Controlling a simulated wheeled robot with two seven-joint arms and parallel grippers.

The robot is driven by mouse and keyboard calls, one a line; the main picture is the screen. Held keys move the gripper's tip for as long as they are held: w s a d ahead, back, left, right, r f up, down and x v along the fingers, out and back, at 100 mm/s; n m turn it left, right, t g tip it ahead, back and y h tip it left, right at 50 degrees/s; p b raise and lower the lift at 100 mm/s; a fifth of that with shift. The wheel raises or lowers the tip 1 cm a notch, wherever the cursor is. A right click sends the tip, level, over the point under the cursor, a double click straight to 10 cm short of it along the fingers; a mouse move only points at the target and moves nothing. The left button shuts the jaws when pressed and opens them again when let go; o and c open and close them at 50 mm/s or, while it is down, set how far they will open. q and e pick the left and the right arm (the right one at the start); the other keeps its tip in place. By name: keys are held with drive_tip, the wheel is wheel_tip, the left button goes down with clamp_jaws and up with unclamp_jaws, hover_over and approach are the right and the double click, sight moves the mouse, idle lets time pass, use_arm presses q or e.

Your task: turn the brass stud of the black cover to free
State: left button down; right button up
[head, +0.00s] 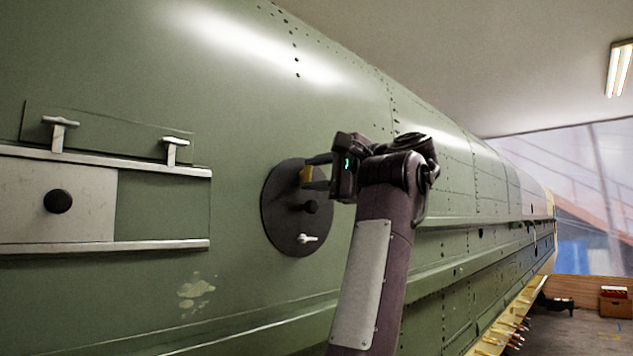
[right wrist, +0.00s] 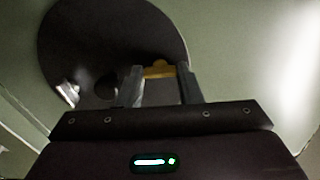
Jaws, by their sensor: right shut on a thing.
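The round black cover (head: 278,222) lies against the green fuselage skin in the head view; it also shows in the right wrist view (right wrist: 70,35). The brass stud (head: 307,173) sits near the cover's upper right edge, and in the right wrist view the brass stud (right wrist: 159,70) shows between the fingertips. My right gripper (head: 316,173) is shut on the stud, one finger on each side. A black knob (head: 311,207) stands at the cover's middle, and a pale wing-shaped stud (head: 308,239) sits below it. My left gripper is not in view.
At the left, a grey panel (head: 90,205) with a black knob (head: 58,201) sits between two pale rails (head: 130,246). Two T-handles (head: 59,130) (head: 173,148) stick out above it. A long ledge (head: 450,220) runs along the fuselage to the right.

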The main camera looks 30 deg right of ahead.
drive_tip(key=shift+n+b, duration=0.3)
drive_tip(key=shift+n, duration=0.5)
drive_tip(key=o, duration=1)
drive_tip(key=shift+c, duration=0.2)
drive_tip(key=b+v, duration=0.4)
drive_tip(key=v, duration=0.3)
drive_tip(key=shift+s+d, duration=0.15)
drive_tip(key=shift+s, duration=0.25)
